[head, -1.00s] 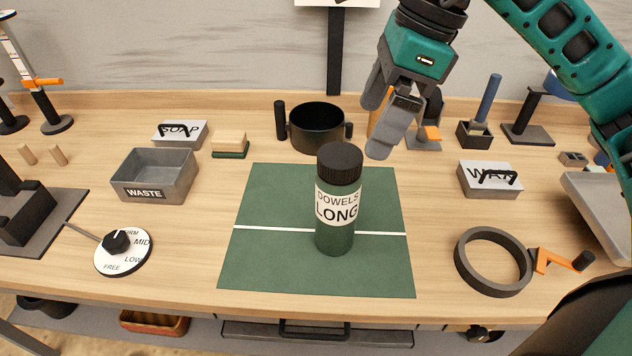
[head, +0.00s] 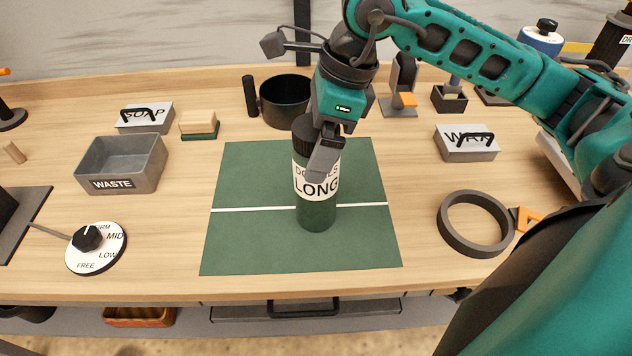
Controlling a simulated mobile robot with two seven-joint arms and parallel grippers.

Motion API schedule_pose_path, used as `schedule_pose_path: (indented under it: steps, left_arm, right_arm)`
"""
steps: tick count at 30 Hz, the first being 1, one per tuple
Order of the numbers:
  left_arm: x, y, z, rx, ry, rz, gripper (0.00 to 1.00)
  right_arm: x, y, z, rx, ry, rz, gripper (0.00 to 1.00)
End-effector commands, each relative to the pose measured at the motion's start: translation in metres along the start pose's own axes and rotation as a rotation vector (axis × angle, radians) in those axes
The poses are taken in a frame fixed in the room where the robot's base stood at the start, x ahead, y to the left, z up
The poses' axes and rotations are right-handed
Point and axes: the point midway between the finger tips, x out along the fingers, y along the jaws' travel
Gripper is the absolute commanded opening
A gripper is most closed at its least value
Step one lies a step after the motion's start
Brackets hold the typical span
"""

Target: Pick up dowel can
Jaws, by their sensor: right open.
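The dowel can (head: 316,214) is a dark green cylinder with a black lid and a white label reading "DOWELS LONG". It stands upright on the green mat (head: 240,243). My right gripper (head: 325,150) is at the can's upper part, with one finger in front of the label and hiding some of its letters. The jaws are open. The far finger is mostly hidden, and I cannot tell whether either finger touches the can. My left gripper is not in view.
The black pot (head: 284,100) stands behind the can. The grey waste bin (head: 122,163) and dial (head: 96,247) are at the left. The grey ring (head: 475,223) and wax box (head: 467,142) are at the right. The mat around the can is clear.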

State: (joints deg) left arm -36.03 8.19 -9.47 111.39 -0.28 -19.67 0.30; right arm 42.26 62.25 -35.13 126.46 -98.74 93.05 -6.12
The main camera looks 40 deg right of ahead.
Motion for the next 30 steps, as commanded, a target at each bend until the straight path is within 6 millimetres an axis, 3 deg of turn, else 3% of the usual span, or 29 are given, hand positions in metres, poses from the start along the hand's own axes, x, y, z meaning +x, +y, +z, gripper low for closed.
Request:
schedule_pose_path:
  steps: [4,12,30]
  left_arm:
    - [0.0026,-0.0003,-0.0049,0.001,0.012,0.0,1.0]
    - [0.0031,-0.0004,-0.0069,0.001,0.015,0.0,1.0]
    - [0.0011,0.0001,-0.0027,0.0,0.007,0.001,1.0]
  right_arm:
    - [0.0156,0.0001,0.0001,0.0,0.0,0.0,1.0]
    - [0.0173,-0.0001,0.0003,0.0,-0.001,-0.001,0.98]
    - [0.0169,-0.0001,0.0002,0.0,0.0,-0.001,0.41]
